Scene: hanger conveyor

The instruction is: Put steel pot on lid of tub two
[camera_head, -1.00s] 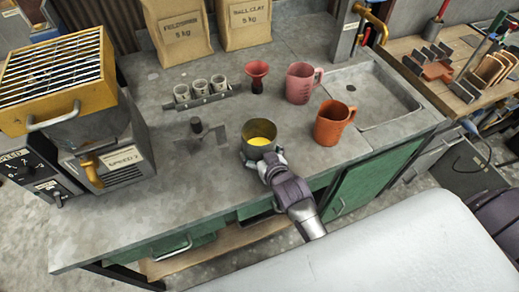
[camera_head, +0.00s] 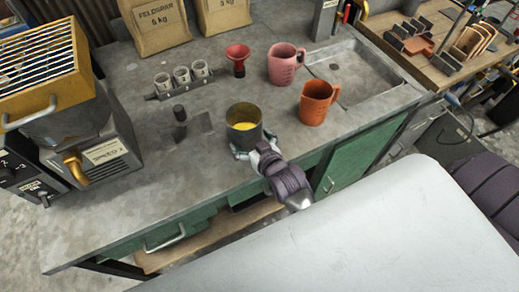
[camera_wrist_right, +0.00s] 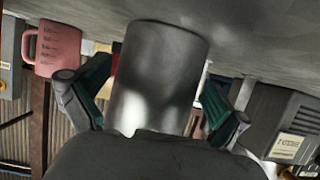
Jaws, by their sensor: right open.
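The steel pot (camera_head: 244,138), a grey cylinder with yellow inside, stands upright near the front edge of the grey workbench. It fills the middle of the right wrist view (camera_wrist_right: 158,75). My right gripper (camera_head: 254,149) is at the pot's near side, low down. In the right wrist view the gripper (camera_wrist_right: 154,98) has one finger on each side of the pot and is open. Gaps show beside the pot, though contact low down is hidden. Tub two and its lid cannot be made out. My left gripper is not in view.
An orange jug (camera_head: 314,104), a pink jug (camera_head: 282,66) and a red funnel (camera_head: 238,62) stand behind and right of the pot. A rack of small cups (camera_head: 182,84) is behind left. A yellow-topped machine (camera_head: 98,140) stands left. The bench's front left is clear.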

